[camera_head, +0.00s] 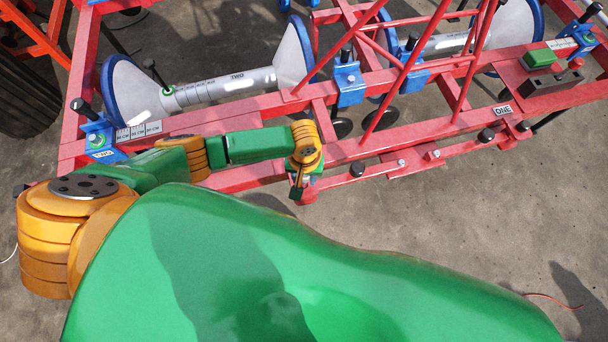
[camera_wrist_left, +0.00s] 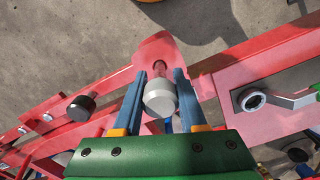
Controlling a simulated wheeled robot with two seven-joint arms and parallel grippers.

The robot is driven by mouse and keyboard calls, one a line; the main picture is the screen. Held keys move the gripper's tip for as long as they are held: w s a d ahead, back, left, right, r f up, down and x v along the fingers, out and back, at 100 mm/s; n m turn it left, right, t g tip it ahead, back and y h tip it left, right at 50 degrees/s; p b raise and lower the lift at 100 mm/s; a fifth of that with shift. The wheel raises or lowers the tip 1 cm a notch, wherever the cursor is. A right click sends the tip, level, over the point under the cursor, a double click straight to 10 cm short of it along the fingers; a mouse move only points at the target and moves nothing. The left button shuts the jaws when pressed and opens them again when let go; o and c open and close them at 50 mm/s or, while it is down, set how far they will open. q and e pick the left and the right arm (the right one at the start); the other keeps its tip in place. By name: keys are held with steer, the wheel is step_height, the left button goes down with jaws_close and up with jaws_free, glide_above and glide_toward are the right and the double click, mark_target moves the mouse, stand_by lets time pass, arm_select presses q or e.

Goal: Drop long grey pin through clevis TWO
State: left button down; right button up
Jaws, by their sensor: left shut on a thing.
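My left gripper (camera_head: 298,187) is over the front red beam in the head view, its fingers small and partly hidden by its own wrist. In the left wrist view the two blue fingers of this gripper (camera_wrist_left: 160,80) are shut on a pin (camera_wrist_left: 160,98) with a pale grey round head. The pin's head faces the camera, and its shank is mostly hidden behind it. A red clevis plate (camera_wrist_left: 152,48) lies just beyond the fingertips. I cannot tell whether the pin is in its hole. The clevis plate (camera_head: 308,194) also shows at the gripper in the head view.
A grey roller marked TWO (camera_head: 225,88) lies in the red frame (camera_head: 265,105). A ONE label (camera_head: 502,110) marks the beam at right. A black-headed pin (camera_head: 357,168) stands on the front bar. Slanted red bars rise at centre.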

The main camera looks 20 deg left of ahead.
arm_select(q)
steer(key=shift+f+b, duration=0.9)
steer(key=shift+f, duration=0.5)
steer(key=shift+c, duration=1.9)
jaws_free()
step_height(320, 180, up, 7)
steer(key=shift+r+p, duration=0.1)
steer(key=shift+p, duration=1.05)
